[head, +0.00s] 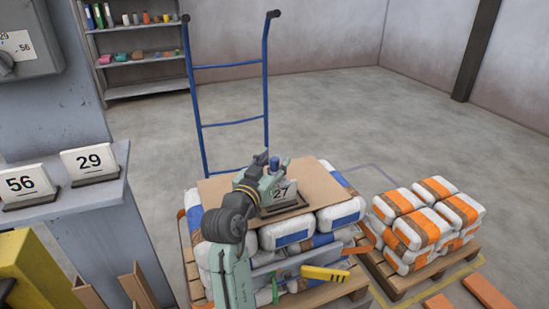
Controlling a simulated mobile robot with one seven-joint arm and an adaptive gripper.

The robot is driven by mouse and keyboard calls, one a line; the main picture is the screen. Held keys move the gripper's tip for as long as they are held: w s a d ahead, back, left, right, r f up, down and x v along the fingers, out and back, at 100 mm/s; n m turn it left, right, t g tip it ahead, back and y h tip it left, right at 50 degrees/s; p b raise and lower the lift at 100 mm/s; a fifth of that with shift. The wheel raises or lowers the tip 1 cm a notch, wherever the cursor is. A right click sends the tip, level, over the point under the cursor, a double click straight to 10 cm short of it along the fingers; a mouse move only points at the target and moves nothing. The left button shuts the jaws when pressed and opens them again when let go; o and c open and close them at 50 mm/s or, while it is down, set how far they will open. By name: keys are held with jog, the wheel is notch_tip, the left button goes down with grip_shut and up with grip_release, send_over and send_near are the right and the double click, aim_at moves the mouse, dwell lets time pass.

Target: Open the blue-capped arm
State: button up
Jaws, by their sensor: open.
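A small dark blue cap (274,163) stands at the head of my gripper, above the stacked bags. I cannot tell whether it belongs to my gripper or to a thing behind it. My gripper (277,187) is open, above the cardboard sheet (325,182) on top of the bag stack, close to a card marked 27 (281,196). The card's stand is partly hidden by the gripper. I cannot make out a separate arm with a blue cap. My own arm hides part of the stack's left front.
White bags with blue bands (340,215) lie on a pallet. A yellow-handled tool (325,274) sits at its front. Orange-banded bags (425,225) stand to the right. A blue hand truck frame (230,125) rises behind. Cards 56 (20,183) and 29 (89,160) sit on a ledge.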

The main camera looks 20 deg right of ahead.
jog(key=shift+w+d, duration=0.3)
jog(key=shift+w, duration=0.05)
jog(key=shift+c, duration=0.2)
grip_shut()
dwell(0.5)
